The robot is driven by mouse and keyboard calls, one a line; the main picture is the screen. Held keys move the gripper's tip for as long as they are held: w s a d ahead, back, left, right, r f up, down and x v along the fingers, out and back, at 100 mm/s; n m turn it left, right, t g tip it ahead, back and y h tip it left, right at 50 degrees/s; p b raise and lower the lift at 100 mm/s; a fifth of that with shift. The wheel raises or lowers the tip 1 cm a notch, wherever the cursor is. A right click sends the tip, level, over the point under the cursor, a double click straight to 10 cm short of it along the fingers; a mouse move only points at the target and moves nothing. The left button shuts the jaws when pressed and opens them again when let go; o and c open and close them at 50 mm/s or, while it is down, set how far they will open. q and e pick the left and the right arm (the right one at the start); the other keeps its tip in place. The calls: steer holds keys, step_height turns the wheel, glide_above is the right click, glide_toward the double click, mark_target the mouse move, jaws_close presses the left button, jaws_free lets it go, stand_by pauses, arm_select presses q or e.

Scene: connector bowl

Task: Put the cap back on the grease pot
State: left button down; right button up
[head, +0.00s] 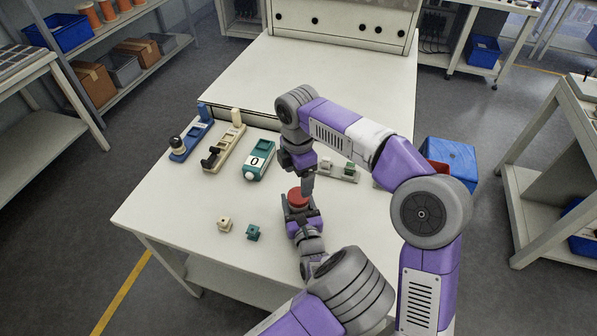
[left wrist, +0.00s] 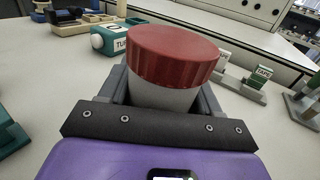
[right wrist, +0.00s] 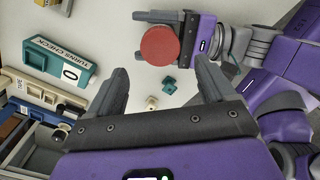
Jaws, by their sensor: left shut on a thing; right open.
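The grease pot is a pale grey-white jar (left wrist: 165,97) with a wide ribbed red cap (left wrist: 175,52) on its top. The cap looks level on the jar; I cannot tell whether it is screwed tight. My left gripper (head: 298,206) is shut around the jar's body and holds it upright at the table's middle right. In the head view the red cap (head: 298,197) shows above its fingers. My right gripper (right wrist: 160,70) is open and empty, its fingers pointing down at the cap from above. The cap (right wrist: 160,46) lies just beyond its fingertips in the right wrist view.
A teal box marked 0 (head: 259,160), a beige fixture (head: 222,150) and a blue fixture (head: 190,140) stand at the back left. A cream block (head: 224,224) and a green block (head: 252,233) lie left of my left gripper. The table's front left is clear.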

mark_target(299, 195)
steer(key=n, duration=0.2)
steer(key=r+n, duration=0.1)
steer(key=n, duration=0.1)
steer(key=shift+n, duration=0.3)
steer(key=shift+f, duration=4)
steer(key=c, duration=1.1)
steer(key=m, duration=0.7)
steer(key=o, duration=1.2)
